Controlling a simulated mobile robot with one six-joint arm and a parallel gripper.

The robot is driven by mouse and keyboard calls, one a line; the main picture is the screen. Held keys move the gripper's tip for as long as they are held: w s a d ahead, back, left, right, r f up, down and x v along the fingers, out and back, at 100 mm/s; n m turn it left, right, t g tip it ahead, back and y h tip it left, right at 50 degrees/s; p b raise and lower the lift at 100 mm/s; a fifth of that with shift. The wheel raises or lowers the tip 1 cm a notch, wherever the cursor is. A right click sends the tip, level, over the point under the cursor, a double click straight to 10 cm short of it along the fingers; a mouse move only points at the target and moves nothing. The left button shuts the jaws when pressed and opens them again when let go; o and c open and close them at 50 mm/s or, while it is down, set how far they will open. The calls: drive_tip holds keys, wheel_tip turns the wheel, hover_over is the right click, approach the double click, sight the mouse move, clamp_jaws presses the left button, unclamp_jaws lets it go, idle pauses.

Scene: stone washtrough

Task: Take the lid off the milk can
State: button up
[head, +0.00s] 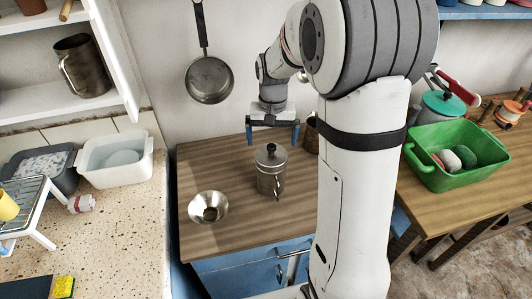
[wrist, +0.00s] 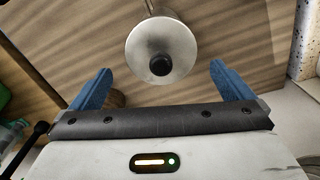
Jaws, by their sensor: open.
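The milk can (head: 269,182) is a small metal can standing upright on the wooden counter. Its lid (head: 270,155) is on top, a grey metal disc with a black knob. In the wrist view the lid (wrist: 162,50) shows from above, with the knob (wrist: 160,65) near its lower edge. My gripper (head: 273,135) is open and empty, with blue fingers, above and behind the can in the head view. In the wrist view the lid is ahead of my gripper (wrist: 160,82), roughly centred between the spread fingers. I see no contact.
A metal funnel or bowl (head: 208,207) sits on the counter (head: 230,165) left of the can. A brown object (head: 312,135) stands behind and right of the can, partly hidden by my arm. A pan (head: 209,80) hangs on the wall. A green basin (head: 457,157) is at right.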

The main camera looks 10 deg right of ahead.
sight(271, 145)
drive_tip(key=shift+f, duration=1.85)
drive_tip(key=c, duration=0.8)
drive_tip(key=shift+o, duration=0.2)
drive_tip(key=shift+w, duration=0.1)
